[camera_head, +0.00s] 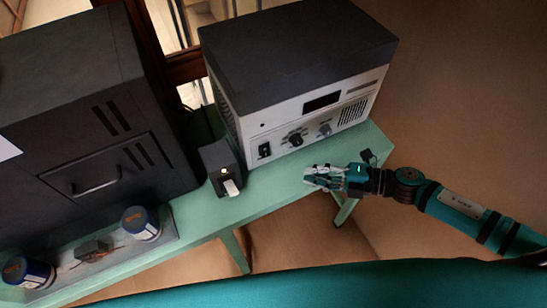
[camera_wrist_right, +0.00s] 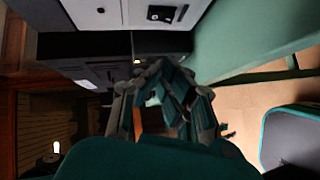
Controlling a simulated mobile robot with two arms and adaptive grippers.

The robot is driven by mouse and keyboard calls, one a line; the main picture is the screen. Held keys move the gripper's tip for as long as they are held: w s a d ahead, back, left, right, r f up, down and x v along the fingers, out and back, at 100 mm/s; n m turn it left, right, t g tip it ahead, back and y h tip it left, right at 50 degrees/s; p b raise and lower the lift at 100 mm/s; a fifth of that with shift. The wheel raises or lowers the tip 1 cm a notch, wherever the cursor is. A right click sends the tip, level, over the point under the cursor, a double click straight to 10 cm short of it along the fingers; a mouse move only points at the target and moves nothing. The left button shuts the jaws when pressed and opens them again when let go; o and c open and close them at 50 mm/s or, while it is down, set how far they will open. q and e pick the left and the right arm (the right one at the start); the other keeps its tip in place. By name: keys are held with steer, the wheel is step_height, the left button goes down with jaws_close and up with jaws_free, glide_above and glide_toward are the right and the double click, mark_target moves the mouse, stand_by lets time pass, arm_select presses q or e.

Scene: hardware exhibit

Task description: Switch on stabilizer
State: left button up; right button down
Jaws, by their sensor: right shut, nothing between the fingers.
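A large box with a dark top and a pale front panel, which looks like the stabilizer (camera_head: 300,110), stands on the green table. Its panel has a dark display (camera_head: 322,102), two knobs (camera_head: 296,139) and a black rocker switch (camera_head: 264,150) at the lower left; the switch position is too small to tell. The switch also shows in the right wrist view (camera_wrist_right: 166,14). My right gripper (camera_head: 308,177) is shut and empty, in front of the panel and right of the switch, apart from it. It also shows in the right wrist view (camera_wrist_right: 160,75). My left gripper is out of view.
A small dark box (camera_head: 219,165) with a small light and a white tag stands left of the stabilizer. A big dark cabinet (camera_head: 75,120) with a handle is further left. Two cans (camera_head: 140,223) stand at the front left. The green table (camera_head: 270,190) is bare near my right gripper.

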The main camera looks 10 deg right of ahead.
mark_target(265, 151)
steer(key=shift+w+d+f+p+x, duration=0.15)
steer(key=shift+w+p+x, duration=0.35)
steer(key=shift+x, duration=1.5)
steer(key=shift+w+d+f+p+x, duration=0.1)
steer(key=shift+w+d+p+x, duration=0.4)
steer(key=shift+x, duration=1.45)
steer(key=shift+w+p+x, duration=0.3)
steer(key=shift+p+x, duration=0.35)
steer(key=shift+x, duration=1.35)
steer(key=shift+s, duration=0.1)
steer(key=shift+f+b, duration=0.2)
steer(key=shift+b, duration=0.2)
steer(key=f+n+t+y+b, duration=0.1)
steer(key=b, duration=0.6)
steer(key=shift+w, duration=0.35)
steer(key=shift+w+n, duration=0.1)
steer(key=shift+n, duration=0.2)
steer(key=shift+r, duration=0.1)
